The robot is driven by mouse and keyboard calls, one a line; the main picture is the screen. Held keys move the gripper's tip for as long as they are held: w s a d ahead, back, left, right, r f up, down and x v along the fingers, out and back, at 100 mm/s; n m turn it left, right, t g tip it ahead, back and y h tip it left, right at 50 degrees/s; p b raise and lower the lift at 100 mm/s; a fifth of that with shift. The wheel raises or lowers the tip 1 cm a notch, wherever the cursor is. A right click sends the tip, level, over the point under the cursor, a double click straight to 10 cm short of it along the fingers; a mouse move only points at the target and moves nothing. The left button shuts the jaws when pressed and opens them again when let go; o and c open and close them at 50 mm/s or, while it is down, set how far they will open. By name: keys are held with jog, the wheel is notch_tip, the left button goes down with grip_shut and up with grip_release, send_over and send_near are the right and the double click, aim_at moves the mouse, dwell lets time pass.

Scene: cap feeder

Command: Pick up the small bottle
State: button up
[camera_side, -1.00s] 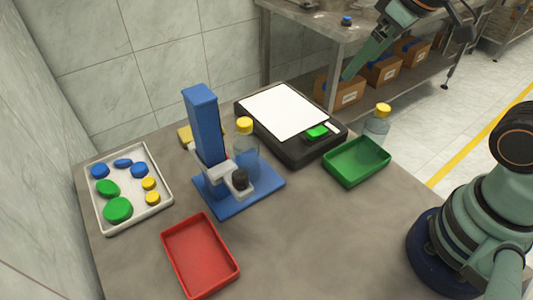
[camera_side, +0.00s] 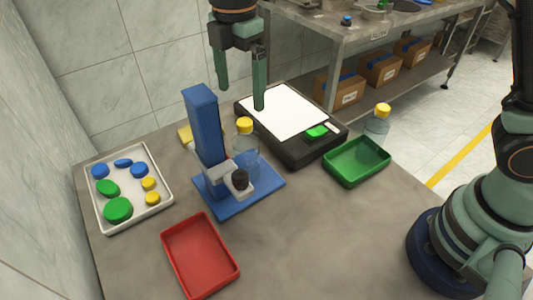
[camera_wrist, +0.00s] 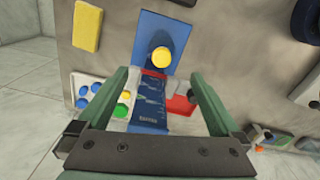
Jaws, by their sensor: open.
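A clear bottle with a yellow cap (camera_side: 245,126) stands upright on the blue base of a capping stand (camera_side: 208,125). In the wrist view I see its yellow cap (camera_wrist: 161,60) from above, between my fingers. Another clear bottle with a yellow cap (camera_side: 376,124) stands behind the green tray; I cannot tell for sure which bottle is the smaller. My gripper (camera_side: 241,97) is open and empty, pointing down above the stand and its bottle, clear of both. In the wrist view its fingers (camera_wrist: 160,75) are spread apart.
A black device with a white top (camera_side: 283,110) is behind the stand. A green tray (camera_side: 357,176) and a red tray (camera_side: 166,250) flank the front. A white tray (camera_side: 101,226) of several coloured caps is at left. A yellow block (camera_side: 186,133) lies behind the blue column.

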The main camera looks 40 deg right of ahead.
aim_at(244, 136)
notch_tip(244, 136, down, 12)
jog(key=shift+s+r, duration=0.1)
jog(key=shift+s, duration=0.05)
grip_shut()
dwell(0.6)
